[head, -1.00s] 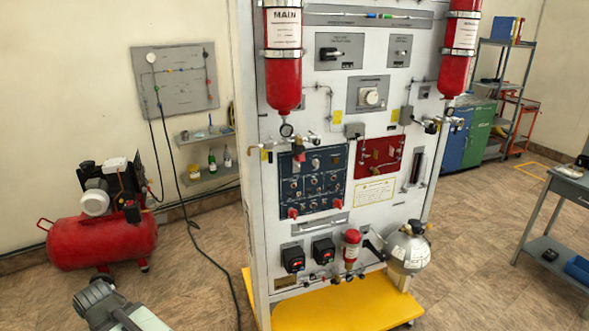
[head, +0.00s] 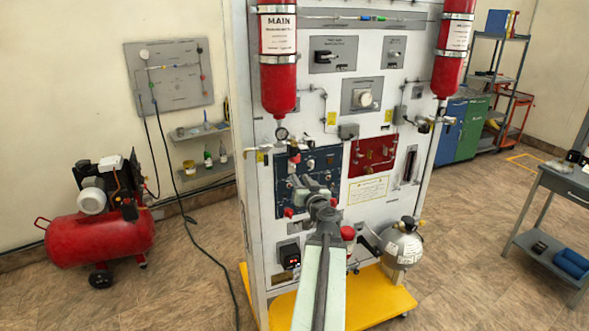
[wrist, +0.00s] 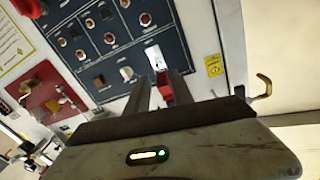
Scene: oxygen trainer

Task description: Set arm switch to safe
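The blue control panel (head: 325,160) with rows of knobs and switches is on the front of the grey cabinet. It fills the upper middle of the wrist view (wrist: 105,85), which looks turned around. My gripper (head: 300,185) is in front of its left part. In the wrist view, my gripper (wrist: 160,82) shows two dark fingers spread apart. A small red part (wrist: 165,85) appears between them, with a bright white piece (wrist: 156,57) just beyond. I cannot read which control is the arm switch. Contact with the red part cannot be told.
A red panel (head: 372,156) is right of the blue one. Red cylinders (head: 278,85) hang at the cabinet's upper sides, with pipes and valves below. A silver sphere (head: 402,247) sits at lower right. A yellow base (head: 370,310) juts out.

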